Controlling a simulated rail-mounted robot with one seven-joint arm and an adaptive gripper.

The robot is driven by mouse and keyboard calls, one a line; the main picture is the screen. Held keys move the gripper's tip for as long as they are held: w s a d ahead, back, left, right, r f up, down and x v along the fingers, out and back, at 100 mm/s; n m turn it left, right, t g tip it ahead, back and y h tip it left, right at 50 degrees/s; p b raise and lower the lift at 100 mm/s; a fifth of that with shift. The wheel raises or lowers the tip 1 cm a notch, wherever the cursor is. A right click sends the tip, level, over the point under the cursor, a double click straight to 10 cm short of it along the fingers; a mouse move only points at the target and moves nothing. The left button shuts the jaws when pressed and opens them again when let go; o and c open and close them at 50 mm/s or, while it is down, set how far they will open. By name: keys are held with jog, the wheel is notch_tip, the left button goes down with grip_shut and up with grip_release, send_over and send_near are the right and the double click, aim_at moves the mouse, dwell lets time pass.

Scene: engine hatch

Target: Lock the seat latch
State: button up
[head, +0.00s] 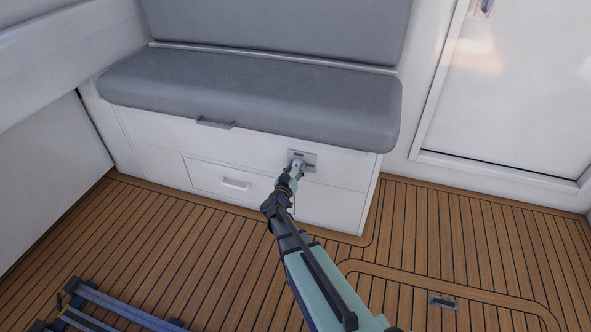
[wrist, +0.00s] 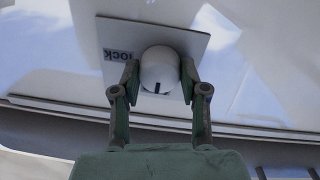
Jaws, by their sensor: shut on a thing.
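The seat latch is a rounded knob (wrist: 160,68) with a dark line mark, on a flat square plate (wrist: 112,32) with the word "lock" printed left of the knob in the wrist view. In the head view the latch plate (head: 310,158) sits on the white seat base, below the right part of the grey cushion. My gripper (wrist: 160,82) has one finger on each side of the knob and is shut on it. In the head view my gripper (head: 297,168) reaches the plate and hides the knob.
The grey seat cushion (head: 250,95) overhangs the base, with a small handle (head: 215,124) on its front edge. A drawer (head: 228,180) is left of the latch. A white door (head: 520,90) stands at right. The wooden floor (head: 150,240) is mostly open, with a floor latch (head: 443,302) at lower right.

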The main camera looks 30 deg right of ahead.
jog(key=m+p, duration=0.1)
jog(key=m, duration=0.3)
jog(key=shift+w+r+m, duration=0.1)
jog(key=shift+m, duration=0.2)
jog(key=m, duration=0.4)
jog(key=shift+y, duration=0.3)
jog(key=m+b, duration=0.2)
jog(key=m, duration=0.3)
jog(key=shift+m, duration=0.3)
jog(key=shift+d+m+b, duration=0.1)
jog(key=shift+m+b, duration=0.85)
jog(key=shift+m, duration=0.65)
jog(key=shift+y, duration=0.3)
jog(key=o, duration=1.1)
jog(key=shift+o, duration=0.2)
